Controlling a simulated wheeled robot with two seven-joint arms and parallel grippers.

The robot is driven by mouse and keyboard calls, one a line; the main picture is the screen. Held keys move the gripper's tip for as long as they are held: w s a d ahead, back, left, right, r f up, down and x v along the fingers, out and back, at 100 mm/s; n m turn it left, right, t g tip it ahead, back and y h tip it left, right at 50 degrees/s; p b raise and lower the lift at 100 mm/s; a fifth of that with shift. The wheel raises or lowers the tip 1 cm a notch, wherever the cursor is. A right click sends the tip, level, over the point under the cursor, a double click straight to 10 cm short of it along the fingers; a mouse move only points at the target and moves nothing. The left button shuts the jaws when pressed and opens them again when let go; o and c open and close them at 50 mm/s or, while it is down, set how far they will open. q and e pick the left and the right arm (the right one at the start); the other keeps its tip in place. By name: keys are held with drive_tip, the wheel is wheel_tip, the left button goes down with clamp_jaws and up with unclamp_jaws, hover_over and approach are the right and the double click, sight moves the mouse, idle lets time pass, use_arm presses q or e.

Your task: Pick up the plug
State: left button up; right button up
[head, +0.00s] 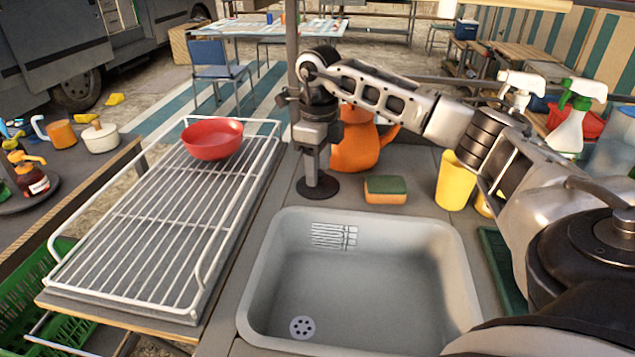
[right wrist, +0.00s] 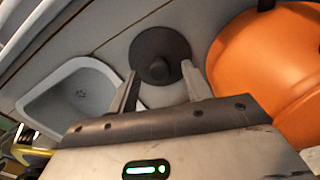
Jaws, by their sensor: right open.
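The plug (head: 318,188) is a dark round disc lying flat on the counter behind the sink's back-left corner. In the right wrist view the plug (right wrist: 147,42) shows a small raised knob at its middle. My right gripper (head: 317,178) points down right above the plug. In the right wrist view my right gripper (right wrist: 160,80) is open, with its two fingers apart on either side of the knob's line. I cannot tell whether the fingers touch the plug. The sink (head: 455,262) is empty but for its drain (head: 301,327) at the front left. My left gripper is not in view.
An orange jug (head: 352,150) stands close behind and right of the gripper. A sponge (head: 385,190) and a yellow cup (head: 455,180) are to the right. A drying rack (head: 150,245) with a red bowl (head: 212,140) is on the left. Spray bottles (head: 568,130) stand at the back right.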

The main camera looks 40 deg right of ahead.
drive_tip(key=shift+f, duration=0.35)
drive_tip(key=c, duration=1.1)
drive_tip(key=shift+o, duration=0.2)
drive_tip(key=shift+r, duration=0.15)
